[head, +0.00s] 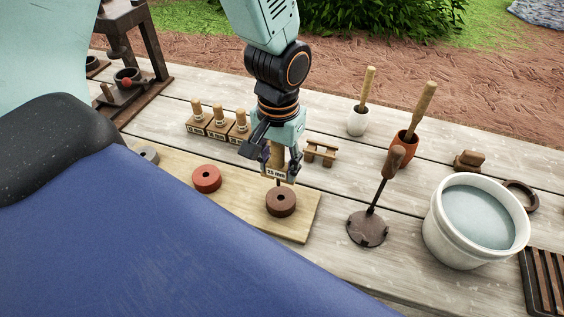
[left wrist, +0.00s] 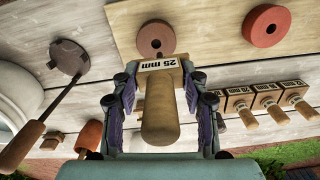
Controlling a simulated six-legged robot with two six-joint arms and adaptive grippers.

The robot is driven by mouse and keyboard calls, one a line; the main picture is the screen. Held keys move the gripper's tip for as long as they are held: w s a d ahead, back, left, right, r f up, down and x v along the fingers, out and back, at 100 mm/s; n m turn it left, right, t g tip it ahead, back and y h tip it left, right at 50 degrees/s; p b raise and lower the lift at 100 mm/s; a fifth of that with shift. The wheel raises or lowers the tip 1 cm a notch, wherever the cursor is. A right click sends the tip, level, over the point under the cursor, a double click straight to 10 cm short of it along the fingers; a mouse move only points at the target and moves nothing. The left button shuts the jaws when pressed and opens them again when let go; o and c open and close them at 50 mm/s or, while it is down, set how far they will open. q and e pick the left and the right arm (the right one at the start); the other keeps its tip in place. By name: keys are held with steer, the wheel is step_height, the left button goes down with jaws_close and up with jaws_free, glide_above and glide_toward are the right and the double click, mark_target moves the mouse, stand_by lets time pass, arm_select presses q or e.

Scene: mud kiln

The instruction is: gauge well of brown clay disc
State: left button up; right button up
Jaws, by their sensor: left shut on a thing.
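The brown clay disc (head: 270,207) lies flat on a pale board, its round centre well facing up; it also shows in the left wrist view (left wrist: 142,34). My left gripper (head: 277,162) is shut on the wooden handle of a gauge (head: 275,174) marked 25 mm. In the left wrist view the fingers (left wrist: 159,98) flank the gauge handle (left wrist: 160,118). The gauge is upright, close above the brown disc and slightly behind its well in the head view. I cannot tell whether its thin dark pin touches the disc. My right gripper is not in view.
A red disc (head: 207,172) and a grey disc (head: 148,154) share the board (head: 297,222). Several labelled gauges (head: 219,130) stand behind. A small wooden rest (head: 321,153), a dark long-handled tool (head: 368,229) and a white water bucket (head: 437,240) are to the right.

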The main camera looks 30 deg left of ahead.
mark_target(281, 178)
arm_select(q)
steer(key=shift+f+b, duration=0.35)
steer(key=shift+f, duration=0.2)
steer(key=shift+s+d+f+b, duration=0.1)
steer(key=shift+d+f+b, duration=0.35)
steer(key=shift+b, duration=0.3)
steer(key=shift+d+f+b, duration=0.1)
steer(key=shift+f+b, duration=0.2)
steer(key=shift+b, duration=0.05)
steer(key=shift+a+f, duration=0.4)
steer(key=shift+f, duration=0.3)
steer(key=shift+d+r, duration=0.1)
steer(key=shift+d, duration=0.2)
steer(key=shift+a, duration=0.25)
steer(key=shift+d, duration=0.25)
steer(key=shift+a+p, duration=0.2)
steer(key=shift+p, duration=0.15)
